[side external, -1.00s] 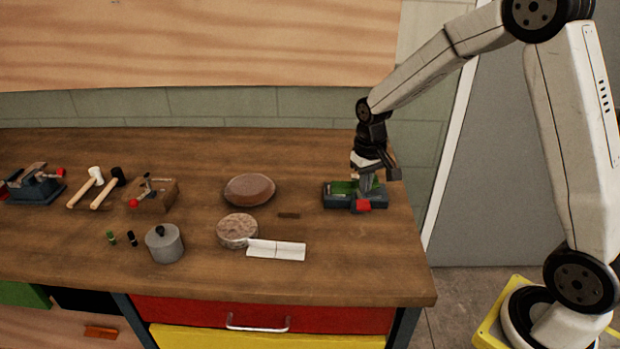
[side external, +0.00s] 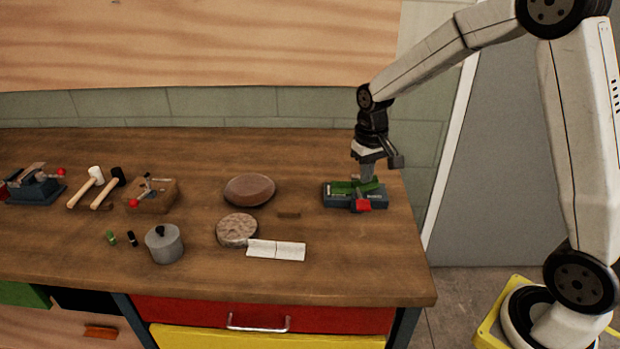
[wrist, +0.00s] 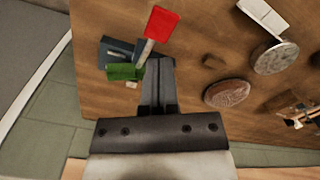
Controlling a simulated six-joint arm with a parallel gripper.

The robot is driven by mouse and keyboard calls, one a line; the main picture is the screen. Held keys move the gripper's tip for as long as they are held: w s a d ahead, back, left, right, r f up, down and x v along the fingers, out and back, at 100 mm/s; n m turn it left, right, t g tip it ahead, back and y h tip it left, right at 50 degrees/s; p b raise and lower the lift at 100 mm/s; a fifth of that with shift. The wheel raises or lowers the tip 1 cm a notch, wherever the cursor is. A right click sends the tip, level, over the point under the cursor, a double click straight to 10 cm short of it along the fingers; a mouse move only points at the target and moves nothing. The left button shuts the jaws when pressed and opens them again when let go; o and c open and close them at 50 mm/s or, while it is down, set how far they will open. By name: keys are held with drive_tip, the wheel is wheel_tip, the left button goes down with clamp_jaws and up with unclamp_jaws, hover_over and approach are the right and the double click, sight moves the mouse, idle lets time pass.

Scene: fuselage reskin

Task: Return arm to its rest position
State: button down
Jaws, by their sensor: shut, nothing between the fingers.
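My gripper (side external: 368,176) is at the right end of the workbench, pointing down just above or behind a dark blue fixture (side external: 341,202) with a green part (side external: 345,187) and a red-tipped lever (side external: 362,206). In the wrist view my gripper (wrist: 158,68) has its fingers together with nothing between them. The fixture (wrist: 116,48), its green part (wrist: 122,72) and its red handle (wrist: 161,22) lie just beyond the fingertips, to the left. I cannot tell whether the fingertips touch the fixture.
The wooden workbench (side external: 330,270) also carries a brown disc (side external: 249,189), a stone-like disc (side external: 237,230), white paper (side external: 277,249), a grey lidded pot (side external: 164,244), two mallets (side external: 95,185) and a wooden clamp block (side external: 153,195).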

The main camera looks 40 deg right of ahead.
drive_tip(key=shift+s, duration=0.1)
drive_tip(key=s+a+f+n+t, duration=0.1)
drive_tip(key=s+a, duration=0.2)
drive_tip(key=s, duration=0.3)
drive_tip(key=s+a+f+n+t, duration=0.1)
drive_tip(key=s+a+n, duration=0.1)
drive_tip(key=s+a, duration=0.2)
drive_tip(key=s, duration=0.3)
drive_tip(key=shift+s+a+f+t, duration=0.25)
drive_tip(key=shift+s+a+t, duration=0.05)
